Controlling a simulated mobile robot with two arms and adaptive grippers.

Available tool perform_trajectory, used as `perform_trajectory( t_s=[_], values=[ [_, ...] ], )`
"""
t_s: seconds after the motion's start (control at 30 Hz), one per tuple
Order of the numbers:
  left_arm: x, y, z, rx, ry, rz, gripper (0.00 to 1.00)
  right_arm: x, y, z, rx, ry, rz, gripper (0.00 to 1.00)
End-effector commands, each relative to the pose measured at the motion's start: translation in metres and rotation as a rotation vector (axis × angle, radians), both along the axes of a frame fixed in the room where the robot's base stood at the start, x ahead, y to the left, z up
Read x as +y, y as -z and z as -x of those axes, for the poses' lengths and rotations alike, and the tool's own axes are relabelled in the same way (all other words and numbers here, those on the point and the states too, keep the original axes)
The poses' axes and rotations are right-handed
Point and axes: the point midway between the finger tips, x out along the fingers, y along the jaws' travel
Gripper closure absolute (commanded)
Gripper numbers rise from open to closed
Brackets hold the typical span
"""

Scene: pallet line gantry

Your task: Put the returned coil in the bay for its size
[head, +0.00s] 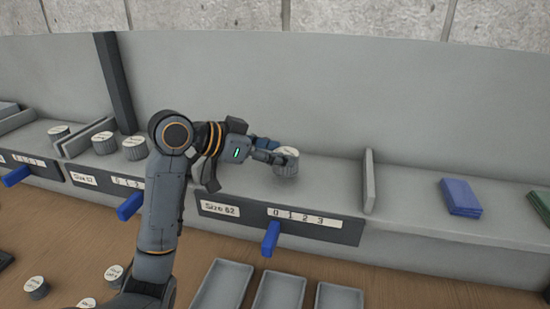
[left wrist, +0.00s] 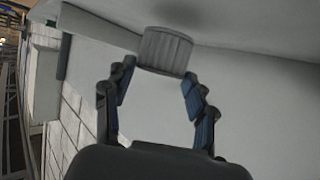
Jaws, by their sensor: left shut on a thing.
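My left gripper (head: 268,153) is shut on a ribbed grey coil (head: 286,166) with a pale printed top. The coil is upright, over the shelf bay behind the label reading about "Size 62" (head: 220,209); I cannot tell whether it touches the shelf (head: 330,178). In the left wrist view the coil (left wrist: 165,50) sits between the fingertips (left wrist: 158,80). The print on the coil is too small to read. Two coils (head: 134,148) stand in the bay to the left, partly beside my arm. My right gripper is not in view.
A divider (head: 368,180) bounds the bay on the right, with blue packs (head: 460,197) beyond it. A dark post (head: 114,85) rises at the left. A blue tab (head: 271,238) sticks out in front. Grey trays (head: 279,293) and loose coils (head: 36,287) lie on the wooden surface below.

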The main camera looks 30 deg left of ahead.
Motion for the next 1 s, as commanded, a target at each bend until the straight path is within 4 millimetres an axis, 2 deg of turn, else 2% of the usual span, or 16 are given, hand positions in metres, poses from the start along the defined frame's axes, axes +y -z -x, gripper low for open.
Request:
perform_trajectory(
  t_s=[0.03, 0.2, 0.53, 0.57, 0.67, 1.0],
  values=[
    [0.0, 0.006, 0.001, 0.004, -0.002, 0.006, 0.9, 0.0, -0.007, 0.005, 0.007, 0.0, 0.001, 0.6],
    [0.001, 0.022, 0.001, 0.0, -0.002, 0.002, 0.9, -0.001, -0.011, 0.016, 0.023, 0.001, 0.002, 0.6],
    [0.001, 0.026, 0.001, -0.001, -0.002, 0.0, 0.9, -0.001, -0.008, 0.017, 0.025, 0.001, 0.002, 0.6],
    [0.001, 0.027, 0.001, 0.001, -0.001, 0.0, 0.42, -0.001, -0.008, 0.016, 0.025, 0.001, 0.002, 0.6],
    [0.001, 0.026, 0.001, 0.002, -0.002, 0.001, 0.22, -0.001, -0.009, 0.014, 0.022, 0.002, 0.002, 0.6],
    [0.001, 0.024, 0.001, 0.002, -0.002, 0.001, 0.21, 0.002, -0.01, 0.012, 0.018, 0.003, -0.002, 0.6]
  ],
)
